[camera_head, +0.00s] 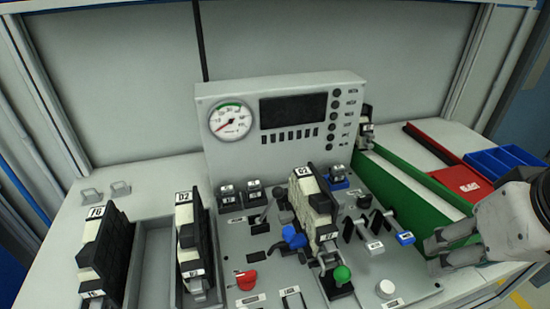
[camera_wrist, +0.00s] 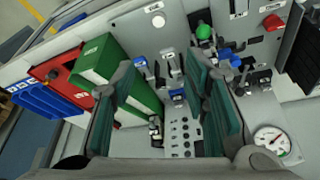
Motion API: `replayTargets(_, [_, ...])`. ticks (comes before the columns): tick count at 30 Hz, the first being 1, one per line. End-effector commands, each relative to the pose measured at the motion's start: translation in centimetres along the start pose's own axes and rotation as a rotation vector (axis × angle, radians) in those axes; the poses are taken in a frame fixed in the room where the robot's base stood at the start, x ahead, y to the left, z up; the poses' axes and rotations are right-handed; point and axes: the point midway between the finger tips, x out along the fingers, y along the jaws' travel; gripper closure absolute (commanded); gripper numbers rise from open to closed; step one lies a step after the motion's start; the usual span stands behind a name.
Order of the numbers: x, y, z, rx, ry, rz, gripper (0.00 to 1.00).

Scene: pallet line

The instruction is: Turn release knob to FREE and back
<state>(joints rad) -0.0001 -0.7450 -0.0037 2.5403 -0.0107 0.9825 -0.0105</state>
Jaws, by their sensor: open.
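The control panel carries several knobs and levers, and I cannot read which one is the release knob. A red knob (camera_head: 246,280) sits at the front left, a blue knob (camera_head: 293,238) near the middle, and a green ball-topped lever (camera_head: 342,273) at the front. In the wrist view the green lever top (camera_wrist: 204,32) and the red knob (camera_wrist: 272,22) show near the upper edge. My gripper (camera_head: 437,244) is at the right of the panel, apart from the knobs; in the wrist view its fingers (camera_wrist: 162,62) are spread with nothing between them.
An upright console with a round gauge (camera_head: 231,121) and dark screen (camera_head: 293,110) stands behind the panel. Black modules (camera_head: 105,255) stand at the left. A green-walled bin (camera_head: 405,185), red tray (camera_head: 460,181) and blue tray (camera_head: 500,160) lie at the right.

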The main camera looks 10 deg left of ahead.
Motion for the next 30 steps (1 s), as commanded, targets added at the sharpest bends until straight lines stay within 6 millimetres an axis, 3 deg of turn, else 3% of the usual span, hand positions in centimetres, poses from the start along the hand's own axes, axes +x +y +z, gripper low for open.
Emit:
replayTargets(5, [0.5, -1.5, -2.1, -0.189, -0.045, 0.010, 0.67])
replayTargets(8, [1.4, -3.6, -4.1, -0.393, -0.086, 0.009, 0.67])
replayTargets(12, [3.2, -7.5, -6.5, -0.708, -0.141, -0.012, 0.67])
replayTargets(17, [5.8, -13.0, -8.1, -1.064, -0.191, -0.068, 0.67])
replayTargets(24, [10.3, -22.5, -7.5, -1.571, -0.233, -0.212, 0.67])
replayTargets(30, [12.8, -28.1, -5.5, -1.846, -0.234, -0.325, 0.67])
